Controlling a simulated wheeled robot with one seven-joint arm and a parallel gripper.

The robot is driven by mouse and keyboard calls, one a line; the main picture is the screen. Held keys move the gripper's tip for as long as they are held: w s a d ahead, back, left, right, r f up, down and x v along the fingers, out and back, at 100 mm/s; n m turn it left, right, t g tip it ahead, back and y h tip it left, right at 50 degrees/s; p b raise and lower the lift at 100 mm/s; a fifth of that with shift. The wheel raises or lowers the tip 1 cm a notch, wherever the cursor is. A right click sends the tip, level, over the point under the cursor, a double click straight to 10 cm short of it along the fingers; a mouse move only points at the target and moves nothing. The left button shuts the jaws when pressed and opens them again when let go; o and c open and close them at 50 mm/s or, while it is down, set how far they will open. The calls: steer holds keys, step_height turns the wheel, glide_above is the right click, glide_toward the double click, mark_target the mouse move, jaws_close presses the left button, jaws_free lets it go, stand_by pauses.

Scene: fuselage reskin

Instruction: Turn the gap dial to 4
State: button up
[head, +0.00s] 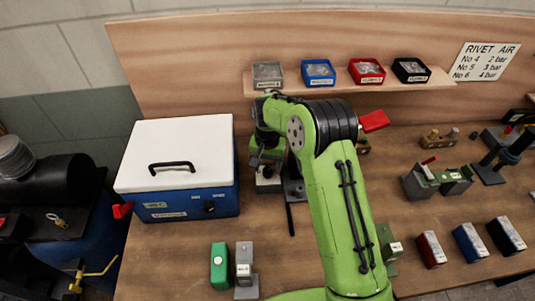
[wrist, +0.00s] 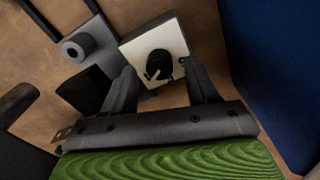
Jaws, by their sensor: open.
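A black dial knob (wrist: 158,64) with a pale pointer mark sits on a white square plate (wrist: 137,49) in the wrist view. The pointer aims toward the lower left of that picture. One printed character shows at the plate's right edge; I cannot read it surely. My gripper (wrist: 160,70) is open, its two dark fingers on either side of the knob, with gaps visible between them and it. In the head view, a small pale-faced device (head: 267,185) stands on the bench below my gripper (head: 264,162), partly hidden by my arm.
A blue box with a white lid (head: 185,150) stands close to the left of the device; its blue side (wrist: 275,60) fills the wrist view's right. A grey cylindrical part (wrist: 78,46) is beside the plate. Green and grey blocks (head: 219,265) stand nearer the front.

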mark_target(268, 170)
step_height(268, 170, up, 15)
steer(key=p, duration=0.1)
steer(key=shift+f, duration=0.1)
steer(key=s+d+r+n+t, duration=0.1)
steer(key=s+d+r, duration=0.2)
steer(key=s+r, duration=0.3)
steer(key=s+d+r+n+t, duration=0.1)
steer(key=s+d+r+t, duration=0.1)
steer(key=s+d+r, duration=0.35)
steer(key=s+d+f+n+t, duration=0.1)
steer(key=s+f+t, duration=0.1)
steer(key=s, duration=1.7)
steer(key=shift+s+d+f+t, duration=0.15)
steer(key=shift+s+d+t, duration=0.05)
steer(key=shift+s+t, duration=0.1)
